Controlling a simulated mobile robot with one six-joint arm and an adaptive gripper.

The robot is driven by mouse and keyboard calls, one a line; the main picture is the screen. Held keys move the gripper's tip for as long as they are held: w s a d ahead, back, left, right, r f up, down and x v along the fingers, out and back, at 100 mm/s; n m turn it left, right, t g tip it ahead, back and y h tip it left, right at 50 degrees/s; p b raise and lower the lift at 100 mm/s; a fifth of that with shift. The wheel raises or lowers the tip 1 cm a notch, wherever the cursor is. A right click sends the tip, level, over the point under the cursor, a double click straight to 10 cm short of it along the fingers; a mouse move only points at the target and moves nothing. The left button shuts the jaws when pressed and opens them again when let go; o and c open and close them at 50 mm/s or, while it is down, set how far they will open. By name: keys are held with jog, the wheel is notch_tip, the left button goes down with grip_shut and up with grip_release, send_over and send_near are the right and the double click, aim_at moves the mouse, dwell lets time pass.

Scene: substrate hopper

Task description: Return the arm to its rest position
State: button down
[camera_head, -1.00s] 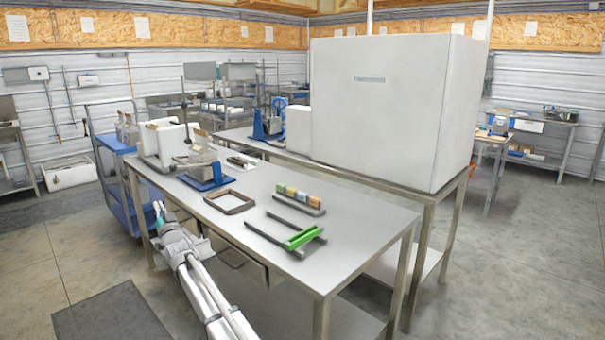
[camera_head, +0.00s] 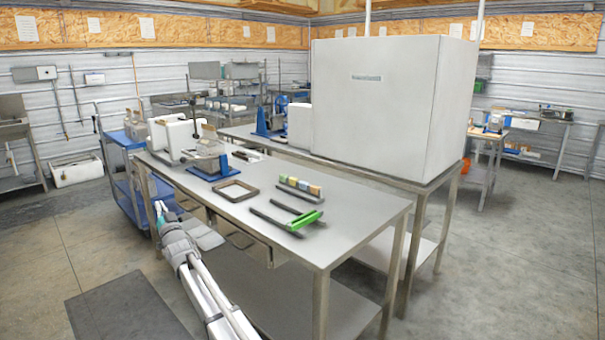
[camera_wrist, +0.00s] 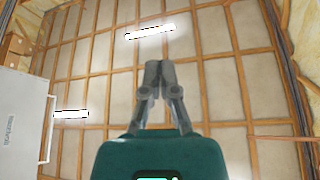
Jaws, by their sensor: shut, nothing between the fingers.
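My gripper (camera_wrist: 158,72) is shut and empty in the wrist view. It points up at the ceiling, with nothing near its fingertips. In the head view my arm rises from the bottom edge, left of the steel table (camera_head: 345,223), with the gripper end (camera_head: 160,210) small and partly unclear near the table's left front side. The arm is apart from the things on the table top.
On the table are a green holder (camera_head: 303,221), a row of small blocks (camera_head: 300,187), a brown frame (camera_head: 236,191) and a blue-based device (camera_head: 209,168). A large white cabinet (camera_head: 375,105) stands behind. A blue cart (camera_head: 125,165) is at left. Floor is clear at right.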

jog(key=s+d+f+m+g+h, duration=0.1)
jog(key=d+f+g+h, duration=0.35)
jog(key=d, duration=1.05)
jog(key=s+d+f+m+g+h, duration=0.1)
jog(key=d+f+h, duration=0.4)
jog(key=d+f, duration=0.75)
jog(key=s+d+f+m+g+h, duration=0.1)
jog(key=s+d+f+g+h, duration=0.15)
jog(key=s+d, duration=0.5)
jog(key=s+d+f+g+h, duration=0.1)
jog(key=s+d+f+g, duration=0.2)
jog(key=d, duration=0.7)
jog(key=s+d+f+m+g+h, duration=0.1)
jog(key=s+d+f, duration=0.1)
jog(key=s+d, duration=0.5)
jog(key=s+d+f+g, duration=0.1)
jog(key=s+d+g, duration=0.2)
jog(key=s+d, duration=0.45)
jog(key=s+d+f+g, duration=0.1)
jog(key=s+d+g, duration=0.25)
jog(key=s, duration=0.65)
notch_tip(320, 180, up, 18)
jog(key=p, duration=1.8)
jog(key=shift+w+r+m+h+p, duration=0.15)
jog(key=shift+w+m+h+p, duration=0.15)
jog(key=shift+h+p, duration=0.1)
